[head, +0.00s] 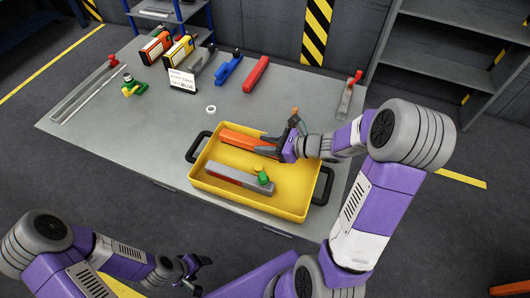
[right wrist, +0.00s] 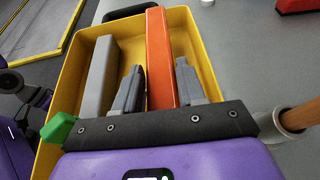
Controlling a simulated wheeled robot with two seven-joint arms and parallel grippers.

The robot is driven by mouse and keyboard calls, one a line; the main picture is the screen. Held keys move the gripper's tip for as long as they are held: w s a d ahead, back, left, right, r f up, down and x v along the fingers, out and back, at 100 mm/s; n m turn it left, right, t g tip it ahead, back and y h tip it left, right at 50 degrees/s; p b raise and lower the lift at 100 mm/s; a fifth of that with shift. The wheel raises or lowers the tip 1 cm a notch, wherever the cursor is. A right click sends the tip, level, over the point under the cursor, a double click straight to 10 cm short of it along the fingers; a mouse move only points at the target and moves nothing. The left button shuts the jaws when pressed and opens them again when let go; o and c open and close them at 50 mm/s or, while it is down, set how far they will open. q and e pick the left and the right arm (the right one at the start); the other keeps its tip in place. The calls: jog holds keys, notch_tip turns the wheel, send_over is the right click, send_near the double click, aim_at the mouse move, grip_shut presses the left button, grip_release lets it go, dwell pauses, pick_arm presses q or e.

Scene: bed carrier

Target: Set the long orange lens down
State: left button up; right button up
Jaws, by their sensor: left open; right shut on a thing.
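The long orange lens (head: 240,141) is a straight orange bar inside the yellow tray (head: 281,208), along its far side. My right gripper (head: 276,143) is shut on it near its right end. In the right wrist view the lens (right wrist: 160,55) runs between the two grey fingers (right wrist: 158,90). I cannot tell whether its underside touches the tray floor. My left gripper (head: 198,270) is open and empty, off the table's near side.
A grey bar (head: 228,175) with a red part and green knob lies in the tray's near half. Black handles (head: 323,186) stick out at the tray's ends. A white ring (head: 210,109), blue tool (head: 229,68), red block (head: 255,73) and sign (head: 182,80) stand on the table (head: 130,140).

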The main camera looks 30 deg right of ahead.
jog(key=shift+f+b, duration=0.65)
jog(key=shift+f, duration=1.05)
jog(key=shift+f, duration=0.15)
jog(key=o, duration=1.1)
jog(key=shift+c, duration=0.2)
